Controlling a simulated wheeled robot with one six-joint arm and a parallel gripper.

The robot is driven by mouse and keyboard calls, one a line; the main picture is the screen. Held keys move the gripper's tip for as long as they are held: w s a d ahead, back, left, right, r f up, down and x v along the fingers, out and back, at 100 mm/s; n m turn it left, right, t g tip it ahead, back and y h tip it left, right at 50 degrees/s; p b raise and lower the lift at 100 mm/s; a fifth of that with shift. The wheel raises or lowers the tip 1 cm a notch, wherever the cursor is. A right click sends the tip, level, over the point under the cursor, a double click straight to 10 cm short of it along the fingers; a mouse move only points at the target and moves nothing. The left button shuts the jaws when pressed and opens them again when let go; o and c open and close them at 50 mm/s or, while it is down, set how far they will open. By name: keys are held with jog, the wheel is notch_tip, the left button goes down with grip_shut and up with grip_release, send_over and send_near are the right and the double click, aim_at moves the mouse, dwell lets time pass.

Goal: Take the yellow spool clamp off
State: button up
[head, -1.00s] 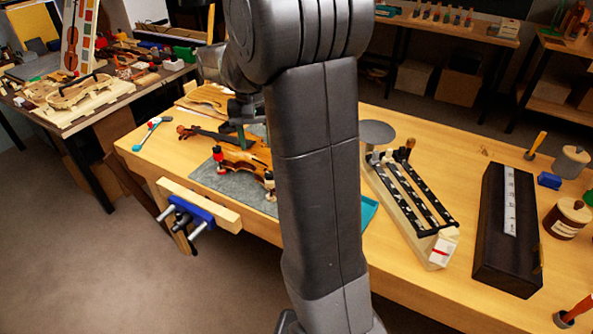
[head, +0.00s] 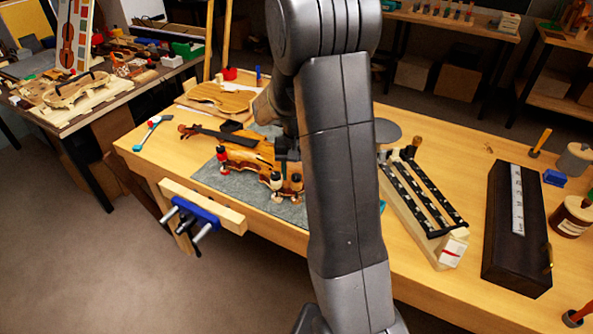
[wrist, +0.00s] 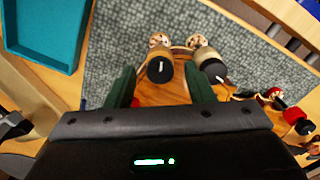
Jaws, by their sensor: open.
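The violin body (head: 252,152) lies on a grey mat (head: 228,184) with spool clamps on its edge. In the wrist view the clamp with an ochre-yellow body and black knob (wrist: 160,69) stands at the violin's edge, between the green fingers of my gripper (wrist: 160,82). The fingers are open, with a gap visible on each side of it.
Red and black clamps (wrist: 297,118) stand at the right in the wrist view. A teal tray (wrist: 42,62) lies at the upper left. A black-striped rack (head: 425,205) stands right of my arm. A blue vise (head: 196,213) is on the bench's front.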

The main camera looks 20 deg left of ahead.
aim_at(296, 176)
jog(key=c, duration=1)
jog(key=n, duration=0.5)
jog(key=shift+n+b, duration=0.3)
jog(key=o, duration=1)
notch_tip(296, 176, up, 14)
